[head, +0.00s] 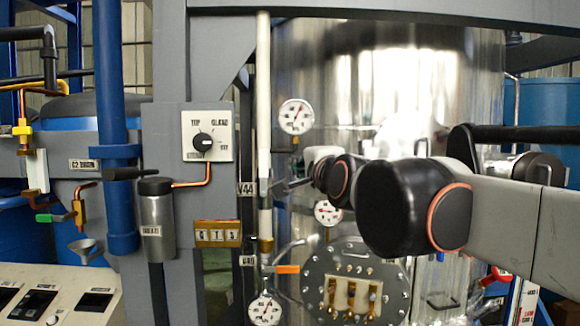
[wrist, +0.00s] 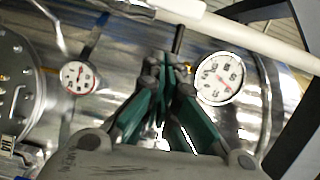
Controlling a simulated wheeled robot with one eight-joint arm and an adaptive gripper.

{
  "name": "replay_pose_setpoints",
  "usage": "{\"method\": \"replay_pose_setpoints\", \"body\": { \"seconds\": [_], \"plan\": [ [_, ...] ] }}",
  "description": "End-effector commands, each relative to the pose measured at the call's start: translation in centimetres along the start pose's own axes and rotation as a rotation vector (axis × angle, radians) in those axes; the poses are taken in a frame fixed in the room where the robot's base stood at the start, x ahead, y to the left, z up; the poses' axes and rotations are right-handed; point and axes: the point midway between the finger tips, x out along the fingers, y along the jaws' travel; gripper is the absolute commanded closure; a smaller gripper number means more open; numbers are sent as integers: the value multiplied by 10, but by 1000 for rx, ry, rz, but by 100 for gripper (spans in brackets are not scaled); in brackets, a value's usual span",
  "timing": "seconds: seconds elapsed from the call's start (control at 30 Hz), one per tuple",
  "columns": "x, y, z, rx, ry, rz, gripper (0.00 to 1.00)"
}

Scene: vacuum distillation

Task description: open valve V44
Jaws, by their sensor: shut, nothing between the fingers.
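The V44 label (head: 247,188) sits just left of the upright white pipe (head: 264,120) in the head view. My gripper (head: 282,188) reaches in from the right at the label's height, its tips close to the pipe. In the wrist view my gripper (wrist: 170,62) has green fingers that meet near the tips with nothing held. A thin dark bar (wrist: 178,38) stands just beyond the tips, perhaps the valve's handle; I cannot tell whether they touch. The white pipe (wrist: 245,38) crosses behind it. The V44 valve body is not clear in the head view.
An upper gauge (head: 296,117) and a middle gauge (head: 328,212) flank my gripper on the shiny tank (head: 400,90). Lower on the pipe is an orange handle (head: 287,269) by another label. A selector box (head: 207,136) and a grey cylinder (head: 157,220) stand left.

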Motion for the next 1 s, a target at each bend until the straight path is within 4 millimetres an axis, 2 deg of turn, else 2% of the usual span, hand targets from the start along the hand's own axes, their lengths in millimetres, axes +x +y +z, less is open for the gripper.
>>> {"method": "replay_pose_setpoints", "body": {
  "seconds": [0.3, 0.5, 1.0],
  "plan": [
    [-48, 2, 0, 0, 0, 0, 100],
    [-68, 2, 0, 0, 0, 0, 100],
    [-74, 3, 0, -3, 0, 1, 100]
  ]
}}
